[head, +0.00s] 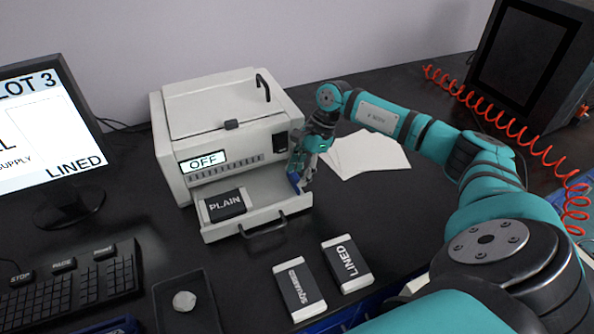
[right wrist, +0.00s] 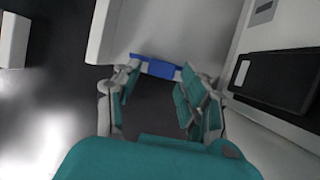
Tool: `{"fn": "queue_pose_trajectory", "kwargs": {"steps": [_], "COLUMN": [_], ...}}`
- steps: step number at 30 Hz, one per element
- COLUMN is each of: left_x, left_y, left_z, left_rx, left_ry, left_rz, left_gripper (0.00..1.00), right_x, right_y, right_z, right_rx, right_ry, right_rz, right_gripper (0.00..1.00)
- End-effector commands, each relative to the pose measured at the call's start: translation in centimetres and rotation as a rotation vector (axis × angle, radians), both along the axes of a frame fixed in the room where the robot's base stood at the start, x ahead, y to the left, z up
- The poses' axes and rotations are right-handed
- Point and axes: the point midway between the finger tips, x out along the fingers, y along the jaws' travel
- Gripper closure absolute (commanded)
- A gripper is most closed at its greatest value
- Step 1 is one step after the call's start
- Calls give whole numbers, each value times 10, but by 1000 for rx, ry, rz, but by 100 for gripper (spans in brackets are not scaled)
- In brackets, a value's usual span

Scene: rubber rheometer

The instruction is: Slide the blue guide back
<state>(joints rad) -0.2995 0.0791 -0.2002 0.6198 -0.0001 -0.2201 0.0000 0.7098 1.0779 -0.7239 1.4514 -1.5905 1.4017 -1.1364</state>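The blue guide (head: 294,182) is a small blue piece at the right side of the pulled-out tray (head: 222,231) of the white machine. In the right wrist view the guide (right wrist: 161,69) shows just at the far end of my fingers, at the edge of the light tray. My right gripper (head: 303,172) is down at the guide, and in the right wrist view its fingers (right wrist: 160,85) stand apart on either side of it. Whether they touch it cannot be told. A dark pack marked PLAIN (head: 225,205) lies in the tray. My left gripper is not in view.
The machine (head: 225,125) shows OFF on its display. Packs marked SQUARED (head: 299,289) and LINED (head: 346,264) lie before the tray. White sheets (head: 365,155) lie behind my right gripper. A monitor (head: 45,135) and keyboard (head: 75,290) stand left.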

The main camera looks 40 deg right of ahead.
Motion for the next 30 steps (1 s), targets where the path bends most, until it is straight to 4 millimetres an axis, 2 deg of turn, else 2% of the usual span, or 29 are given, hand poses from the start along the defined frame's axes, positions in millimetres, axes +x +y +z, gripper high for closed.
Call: {"fn": "queue_pose_trajectory", "kwargs": {"steps": [9, 13, 17, 24, 30], "left_x": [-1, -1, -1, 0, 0], "left_y": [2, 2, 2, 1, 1], "left_z": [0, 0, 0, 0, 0], "left_rx": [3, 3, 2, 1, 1], "left_ry": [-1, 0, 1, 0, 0], "left_rz": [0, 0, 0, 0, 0], "left_gripper": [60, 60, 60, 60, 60], "right_x": [0, 0, -2, -7, -11], "right_y": [2, -2, -10, -30, -41], "right_z": [0, 8, 29, 76, 103], "right_rx": [3, 2, 2, 1, 3], "right_ry": [0, -2, -4, -3, -2], "right_rz": [3, 1, 1, -1, 1], "right_gripper": [48, 48, 48, 48, 48]}}
